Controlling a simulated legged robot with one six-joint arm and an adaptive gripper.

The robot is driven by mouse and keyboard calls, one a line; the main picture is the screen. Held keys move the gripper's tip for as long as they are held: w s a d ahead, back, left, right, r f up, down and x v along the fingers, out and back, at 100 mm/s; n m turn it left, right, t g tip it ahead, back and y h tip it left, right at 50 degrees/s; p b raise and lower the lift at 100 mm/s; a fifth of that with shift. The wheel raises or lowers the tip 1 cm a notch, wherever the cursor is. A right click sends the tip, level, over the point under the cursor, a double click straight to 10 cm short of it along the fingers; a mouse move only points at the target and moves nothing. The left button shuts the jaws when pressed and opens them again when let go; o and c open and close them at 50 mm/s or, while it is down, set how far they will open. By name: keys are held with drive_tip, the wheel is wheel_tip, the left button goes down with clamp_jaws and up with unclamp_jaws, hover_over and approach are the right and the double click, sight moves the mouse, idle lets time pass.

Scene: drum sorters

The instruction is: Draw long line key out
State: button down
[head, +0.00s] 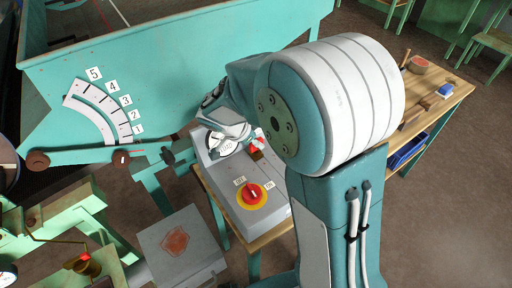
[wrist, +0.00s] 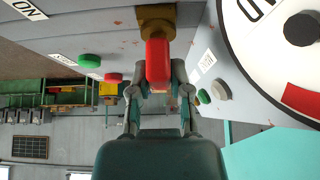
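A red key handle (wrist: 158,62) sticks out of a brass-coloured lock (wrist: 156,20) in the wrist view. My gripper (wrist: 160,84) has one finger on each side of the handle, close against it, and looks shut on it. The key shaft is hidden. In the head view, the red key (head: 254,144) shows as a small red patch on top of the grey control box (head: 262,214), beside my gripper (head: 246,140). My arm hides part of the lock there. I cannot read a label on this key.
A red rotary knob on a yellow disc (head: 251,194) sits nearer on the box. A round white dial (head: 222,143) lies left of the key. Green (wrist: 89,61) and red (wrist: 113,78) buttons are close by. A large teal trough (head: 170,70) stands behind.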

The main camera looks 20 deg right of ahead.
wheel_tip(320, 180, up, 10)
drive_tip(key=shift+a+f, duration=0.1)
idle(0.5)
drive_tip(key=shift+s, duration=0.1)
